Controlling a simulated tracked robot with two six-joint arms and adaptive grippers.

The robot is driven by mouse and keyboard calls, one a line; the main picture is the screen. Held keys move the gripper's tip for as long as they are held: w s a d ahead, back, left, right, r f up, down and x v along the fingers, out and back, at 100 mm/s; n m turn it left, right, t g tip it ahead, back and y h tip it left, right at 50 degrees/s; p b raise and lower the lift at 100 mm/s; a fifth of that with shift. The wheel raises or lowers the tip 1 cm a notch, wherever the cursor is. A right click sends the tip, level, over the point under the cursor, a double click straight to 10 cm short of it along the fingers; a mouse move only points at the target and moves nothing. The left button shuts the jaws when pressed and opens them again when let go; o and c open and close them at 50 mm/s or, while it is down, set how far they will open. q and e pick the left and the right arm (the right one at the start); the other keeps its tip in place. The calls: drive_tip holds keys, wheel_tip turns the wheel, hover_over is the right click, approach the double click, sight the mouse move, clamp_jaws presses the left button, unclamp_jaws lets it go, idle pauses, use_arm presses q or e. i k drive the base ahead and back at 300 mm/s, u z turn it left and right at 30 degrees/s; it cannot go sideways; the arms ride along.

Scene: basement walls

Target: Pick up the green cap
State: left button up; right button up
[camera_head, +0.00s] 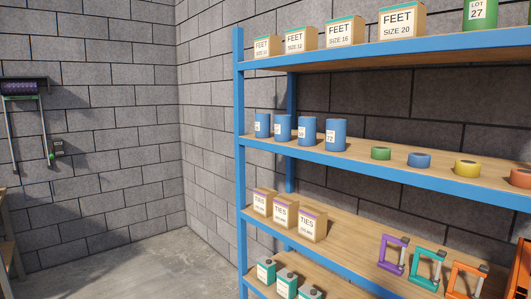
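I see nothing that I can clearly tell is a green cap. A short green ring-shaped piece (381,153) lies on the middle shelf, in a row with blue, yellow and orange ones; it looks like a roll of tape. A green can (480,14) labelled LOT 27 stands on the top shelf at the upper right, its top cut off by the picture edge. Neither of my grippers is in view.
A blue-framed shelf unit (240,150) fills the right side. It holds FEET boxes (397,22), blue cans (336,134), TIES boxes (312,225), teal bottles (287,285) and coloured clamps (428,268). A rack (24,87) hangs on the left wall. Floor (130,265) is clear at lower left.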

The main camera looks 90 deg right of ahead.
sight(377, 153)
drive_tip(key=u, duration=0.45)
drive_tip(key=i, duration=0.2)
drive_tip(key=z, duration=2.2)
drive_tip(key=i, duration=0.3)
drive_tip(key=z, duration=1.2)
drive_tip(key=k, duration=1.4)
drive_tip(key=z, duration=0.55)
drive_tip(key=i, duration=1)
